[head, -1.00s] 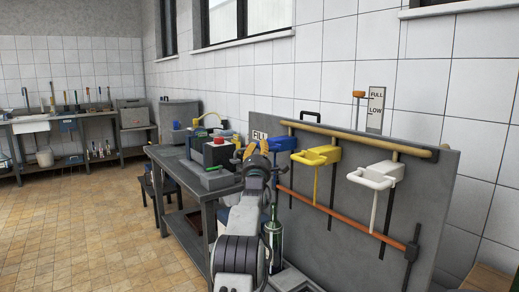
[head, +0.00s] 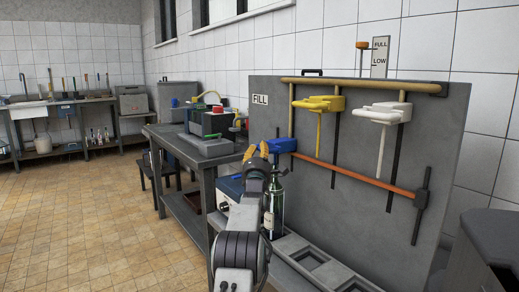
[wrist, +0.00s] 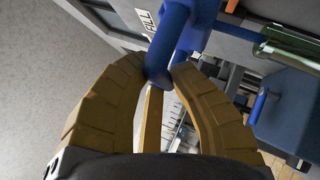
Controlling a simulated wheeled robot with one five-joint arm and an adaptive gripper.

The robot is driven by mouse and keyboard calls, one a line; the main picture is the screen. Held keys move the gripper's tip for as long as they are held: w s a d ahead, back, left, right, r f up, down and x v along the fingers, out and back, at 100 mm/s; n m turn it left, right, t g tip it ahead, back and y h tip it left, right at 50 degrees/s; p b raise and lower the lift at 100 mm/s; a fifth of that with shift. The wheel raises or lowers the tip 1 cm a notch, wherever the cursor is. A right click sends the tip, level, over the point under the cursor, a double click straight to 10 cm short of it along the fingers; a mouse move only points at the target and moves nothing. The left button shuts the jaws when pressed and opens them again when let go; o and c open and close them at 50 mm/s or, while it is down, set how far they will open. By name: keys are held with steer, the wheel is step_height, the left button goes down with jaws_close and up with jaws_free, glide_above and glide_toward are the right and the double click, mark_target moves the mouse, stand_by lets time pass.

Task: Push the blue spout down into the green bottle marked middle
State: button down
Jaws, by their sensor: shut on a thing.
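The blue spout (head: 283,145) sits low on the grey panel, near the orange bar and well below the yellow and white spouts. My gripper (head: 257,152) is at its left side, and the yellow fingers are shut on its blue handle (wrist: 160,62) in the wrist view. A dark green bottle (head: 274,210) with a pale label stands upright directly below the spout. Its mark is too small to read. Green glass (wrist: 290,40) also shows in the wrist view.
The yellow spout (head: 319,103) and white spout (head: 383,113) hang higher on the panel (head: 345,205), to the right. The orange bar (head: 350,178) crosses below them. A grey rack (head: 325,270) with empty square slots lies right of the bottle. A cluttered bench (head: 175,140) stands left.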

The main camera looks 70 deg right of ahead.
steer(key=shift+f, duration=0.25)
steer(key=c, duration=1)
jaws_free()
steer(key=shift+r, duration=0.1)
steer(key=shift+a, duration=0.1)
steer(key=shift+v, duration=5.85)
